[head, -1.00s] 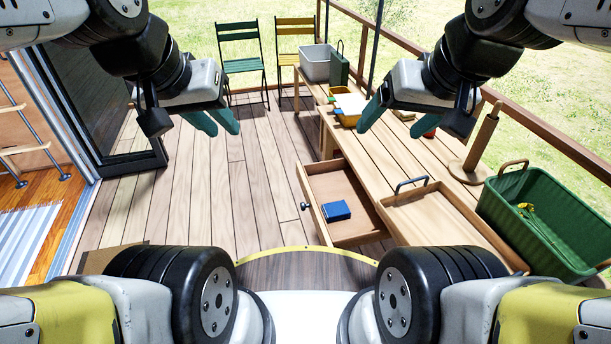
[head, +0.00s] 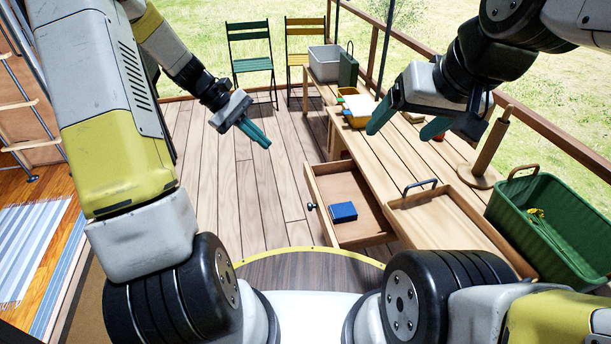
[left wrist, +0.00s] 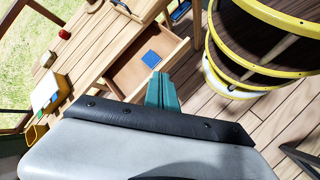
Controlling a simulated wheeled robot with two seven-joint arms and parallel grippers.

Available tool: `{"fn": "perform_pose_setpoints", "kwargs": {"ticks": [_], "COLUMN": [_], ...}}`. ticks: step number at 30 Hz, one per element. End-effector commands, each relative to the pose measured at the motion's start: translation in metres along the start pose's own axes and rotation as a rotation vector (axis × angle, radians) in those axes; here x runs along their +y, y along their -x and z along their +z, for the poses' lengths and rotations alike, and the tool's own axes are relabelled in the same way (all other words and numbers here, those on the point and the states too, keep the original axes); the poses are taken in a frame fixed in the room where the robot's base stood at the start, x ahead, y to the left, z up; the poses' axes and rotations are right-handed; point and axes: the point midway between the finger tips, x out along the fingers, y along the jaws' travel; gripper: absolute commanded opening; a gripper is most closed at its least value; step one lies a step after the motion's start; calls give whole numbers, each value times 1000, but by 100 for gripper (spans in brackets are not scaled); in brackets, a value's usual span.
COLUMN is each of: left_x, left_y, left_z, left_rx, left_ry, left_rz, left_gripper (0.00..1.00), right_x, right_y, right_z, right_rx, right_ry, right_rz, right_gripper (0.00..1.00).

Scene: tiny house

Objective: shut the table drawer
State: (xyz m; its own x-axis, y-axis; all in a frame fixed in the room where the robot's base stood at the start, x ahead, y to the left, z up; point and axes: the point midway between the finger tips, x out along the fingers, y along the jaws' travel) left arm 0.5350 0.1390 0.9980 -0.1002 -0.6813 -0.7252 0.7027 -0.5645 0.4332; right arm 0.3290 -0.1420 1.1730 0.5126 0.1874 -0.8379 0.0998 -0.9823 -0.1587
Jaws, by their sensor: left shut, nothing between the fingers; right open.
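The table drawer (head: 345,232) is pulled out from the left side of the long wooden table (head: 385,155), with a dark round knob (head: 311,206) on its front. A blue box (head: 343,212) lies inside it. The open drawer also shows in the left wrist view (left wrist: 128,76). My left gripper (head: 262,140) is shut and empty, above the deck to the left of and beyond the drawer, apart from it. In the left wrist view its teal fingers (left wrist: 162,92) point toward the drawer. My right gripper (head: 405,130) is open and empty above the table.
On the table are a wooden tray (head: 450,222), a green basket (head: 550,220), a paper towel stand (head: 488,150), a yellow bin (head: 358,118) and a grey bin (head: 324,62). Two folding chairs (head: 250,55) stand at the back. The deck left of the drawer is clear.

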Motion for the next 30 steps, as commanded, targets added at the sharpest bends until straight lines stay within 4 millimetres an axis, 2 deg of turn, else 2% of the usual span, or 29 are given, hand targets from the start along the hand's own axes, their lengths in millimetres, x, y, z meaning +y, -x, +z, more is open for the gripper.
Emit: {"fn": "perform_pose_setpoints", "kwargs": {"ticks": [1,3,8,15,18,22,27,30], "left_x": [-6,-10,-28,-66,-83,-100,-110,-107], "left_y": [-13,-29,-67,-128,-152,-175,-189,-193], "left_z": [-20,-43,-92,-157,-177,-194,-203,-202], "left_rx": [-49,-112,-253,-458,-531,-601,-641,-646], "left_ry": [63,140,316,572,662,747,795,800], "left_rz": [32,80,202,414,501,589,645,651], "left_gripper": [0,0,0,0,0,0,0,0], "right_x": [0,0,0,0,0,0,0,0], "right_y": [0,0,0,0,0,0,0,0], "right_z": [0,0,0,0,0,0,0,0], "right_rx": [0,0,0,0,0,0,0,0], "right_ry": [0,0,0,0,0,0,0,0], "right_rz": [0,0,0,0,0,0,0,0], "right_gripper": [79,79,79,79,79,79,79,79]}}
